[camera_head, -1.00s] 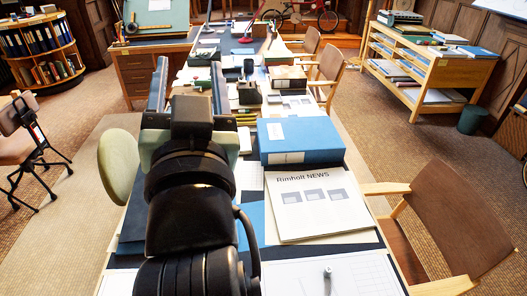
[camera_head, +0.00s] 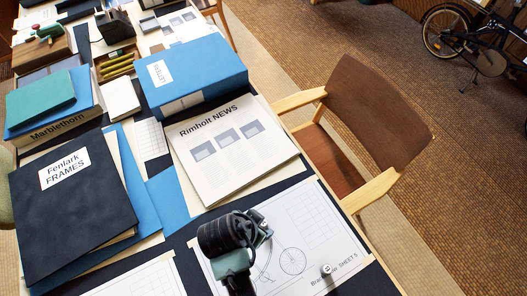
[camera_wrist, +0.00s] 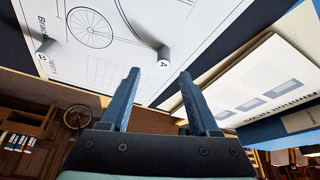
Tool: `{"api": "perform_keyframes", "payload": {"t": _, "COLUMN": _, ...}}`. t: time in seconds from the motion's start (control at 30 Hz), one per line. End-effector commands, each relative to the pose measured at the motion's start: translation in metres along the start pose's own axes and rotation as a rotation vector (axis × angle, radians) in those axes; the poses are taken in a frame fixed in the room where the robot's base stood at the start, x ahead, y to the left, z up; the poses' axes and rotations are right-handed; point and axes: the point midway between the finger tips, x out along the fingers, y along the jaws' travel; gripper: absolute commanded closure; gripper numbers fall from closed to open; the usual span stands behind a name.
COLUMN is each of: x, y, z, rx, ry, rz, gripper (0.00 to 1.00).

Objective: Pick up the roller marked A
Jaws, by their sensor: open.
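A small grey-white roller with a letter A on its end (camera_wrist: 164,57) stands on the drawing sheet in the wrist view, just past the gap between my fingertips. A second small roller (camera_wrist: 48,49) stands farther left on that sheet; its letter is hard to read. In the head view, one roller (camera_head: 326,269) stands near the sheet's lower right; the other is apparently hidden behind my arm. My gripper (camera_wrist: 158,74) is open, with nothing between its fingers. It also shows over the drawing sheet in the head view (camera_head: 264,231).
The drawing sheet (camera_head: 315,225) lies on the dark tabletop. The Rimholt NEWS pad (camera_head: 235,165) and a blue box file (camera_head: 205,75) lie behind it. A dark Fenlark folder (camera_head: 80,215) is at left. A wooden chair (camera_head: 375,110) stands against the table's right side.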

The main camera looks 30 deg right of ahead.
Motion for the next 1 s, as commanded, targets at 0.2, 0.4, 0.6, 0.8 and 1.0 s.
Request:
{"api": "perform_keyframes", "payload": {"t": 0.2, "x": 0.016, "y": -0.001, "z": -0.001, "rx": 0.000, "ry": 0.001, "rz": -0.002, "gripper": 0.38}}
{"api": "perform_keyframes", "payload": {"t": 0.4, "x": 0.039, "y": -0.003, "z": 0.000, "rx": 0.000, "ry": 0.000, "rz": -0.001, "gripper": 0.38}}
{"api": "perform_keyframes", "payload": {"t": 0.6, "x": 0.062, "y": -0.004, "z": 0.000, "rx": 0.000, "ry": 0.000, "rz": -0.003, "gripper": 0.38}}
{"api": "perform_keyframes", "payload": {"t": 0.8, "x": 0.066, "y": -0.004, "z": 0.000, "rx": 0.000, "ry": 0.001, "rz": -0.004, "gripper": 0.38}}
{"api": "perform_keyframes", "payload": {"t": 1.0, "x": 0.066, "y": -0.004, "z": 0.000, "rx": 0.000, "ry": 0.001, "rz": -0.004, "gripper": 0.56}}
